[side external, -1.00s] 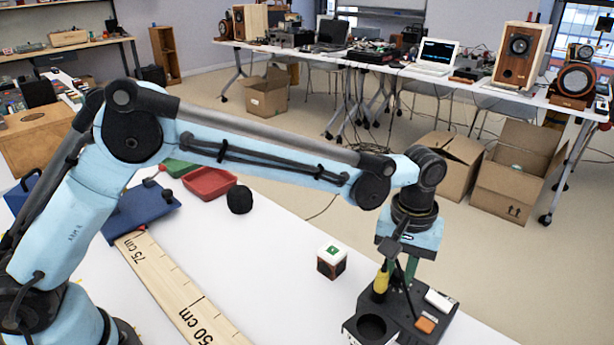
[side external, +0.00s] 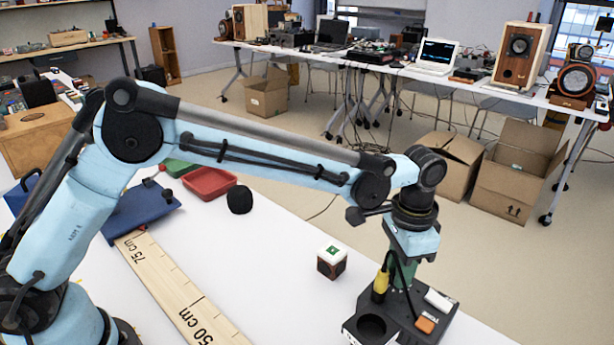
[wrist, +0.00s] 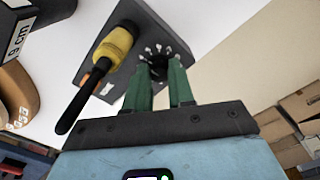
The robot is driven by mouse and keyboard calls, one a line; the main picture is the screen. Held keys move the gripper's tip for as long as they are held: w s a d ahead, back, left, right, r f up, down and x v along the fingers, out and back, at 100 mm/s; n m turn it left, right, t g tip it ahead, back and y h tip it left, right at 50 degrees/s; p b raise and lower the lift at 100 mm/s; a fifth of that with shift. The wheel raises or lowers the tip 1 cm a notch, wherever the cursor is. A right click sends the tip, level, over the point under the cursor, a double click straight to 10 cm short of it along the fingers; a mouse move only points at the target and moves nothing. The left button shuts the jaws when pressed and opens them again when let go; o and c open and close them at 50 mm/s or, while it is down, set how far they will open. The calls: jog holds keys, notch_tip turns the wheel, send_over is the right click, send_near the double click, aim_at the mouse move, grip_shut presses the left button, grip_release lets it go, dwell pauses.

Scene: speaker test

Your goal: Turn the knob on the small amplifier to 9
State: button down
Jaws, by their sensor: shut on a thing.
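The small amplifier (side external: 404,312) is a dark box on the white table, at the lower right of the side view. In the wrist view its dark face (wrist: 172,28) carries a black knob (wrist: 160,64) ringed by white marks. My gripper (wrist: 161,78) points down at it, its two green fingers shut on the knob, one at each side. The gripper (side external: 403,284) also shows in the side view, where the knob is hidden. I cannot read the marks or the knob's pointer. A yellow plug-like piece (side external: 381,283) with a black cable stands on the box beside the fingers.
A small cube with a green-and-white top (side external: 332,262) stands left of the amplifier. The table between cube and ruler is clear.

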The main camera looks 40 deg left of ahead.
jog(key=m, duration=1.4)
jog(key=shift+m, duration=0.3)
jog(key=m, duration=0.3)
jog(key=shift+m, duration=0.3)
jog(key=m, duration=0.3)
jog(key=shift+m, duration=0.3)
jog(key=m, duration=0.6)
jog(key=shift+m, duration=0.4)
jog(key=c, duration=1)
grip_release()
